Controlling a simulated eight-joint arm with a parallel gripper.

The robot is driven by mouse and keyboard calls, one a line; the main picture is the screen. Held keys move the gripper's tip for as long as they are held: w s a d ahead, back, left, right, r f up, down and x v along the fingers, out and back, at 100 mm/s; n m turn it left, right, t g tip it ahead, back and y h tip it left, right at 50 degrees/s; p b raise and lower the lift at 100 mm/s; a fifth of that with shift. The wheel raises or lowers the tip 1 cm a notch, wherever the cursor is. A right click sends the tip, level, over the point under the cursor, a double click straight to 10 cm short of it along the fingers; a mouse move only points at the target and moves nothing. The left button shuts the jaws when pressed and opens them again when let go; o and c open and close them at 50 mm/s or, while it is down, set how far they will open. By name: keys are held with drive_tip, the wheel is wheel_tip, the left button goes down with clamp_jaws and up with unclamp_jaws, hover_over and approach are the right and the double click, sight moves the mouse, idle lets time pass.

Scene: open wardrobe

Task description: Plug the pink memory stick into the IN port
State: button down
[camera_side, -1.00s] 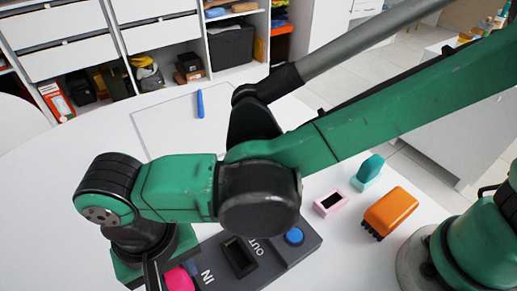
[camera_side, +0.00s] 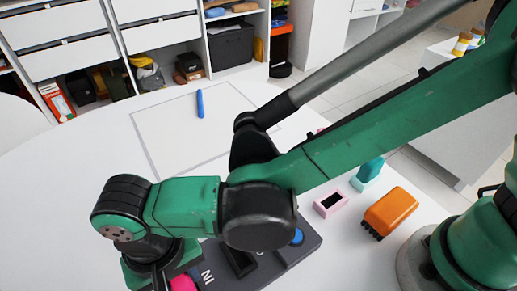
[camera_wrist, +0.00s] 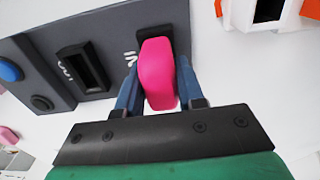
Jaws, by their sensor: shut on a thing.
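The pink memory stick (camera_wrist: 157,75) is between the blue fingers of my gripper (camera_wrist: 159,90), which is shut on it. Its far end lies over the near part of the black IN port (camera_wrist: 155,31) in the wrist view. I cannot tell whether its tip is inside the port. The dark grey port block (camera_wrist: 50,30) also shows in the side view (camera_side: 312,243), with the IN lettering (camera_side: 207,276) beside the stick (camera_side: 183,283). My arm hides my fingertips in the side view.
A second black port (camera_wrist: 83,68) and a blue button (camera_side: 297,236) are on the block. A pink piece with a black window (camera_side: 330,203), a teal piece (camera_side: 366,175) and an orange piece (camera_side: 390,212) stand to the right. A blue pen (camera_side: 200,104) lies behind on the white table.

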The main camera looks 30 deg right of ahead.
drive_tip(key=shift+f, duration=0.15)
drive_tip(key=shift+c, duration=2.3)
unclamp_jaws()
drive_tip(key=shift+r, duration=2.85)
